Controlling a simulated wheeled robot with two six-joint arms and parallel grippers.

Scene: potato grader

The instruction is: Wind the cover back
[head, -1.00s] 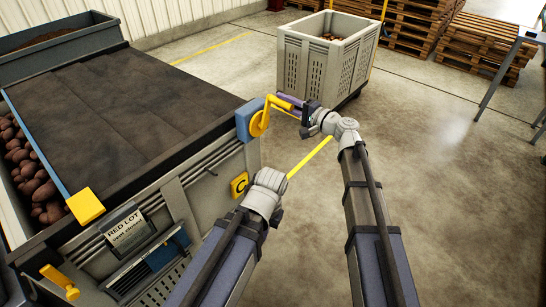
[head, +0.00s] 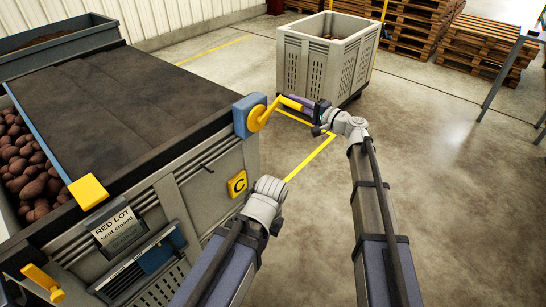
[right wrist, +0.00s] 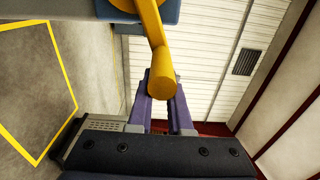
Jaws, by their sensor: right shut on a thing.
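The dark cover (head: 125,105) lies over most of a grey box; its blue edge bar (head: 38,140) has a yellow block (head: 88,192) at the near end. Potatoes (head: 25,165) show left of the bar. A yellow crank (head: 258,117) sits on a blue housing (head: 246,112) at the box's right corner. My right gripper (head: 304,107) is shut on the crank's handle; in the right wrist view its purple fingers (right wrist: 163,92) lie either side of the yellow handle (right wrist: 158,60). My left arm ends beside the box's near side; its gripper fingers cannot be seen.
A yellow "C" plate (head: 237,184), a "RED LOT" sign (head: 117,230) and a yellow lever (head: 43,283) are on the box's near side. A grey slatted crate (head: 305,65) stands behind the crank. Pallets (head: 415,35) are stacked at the back.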

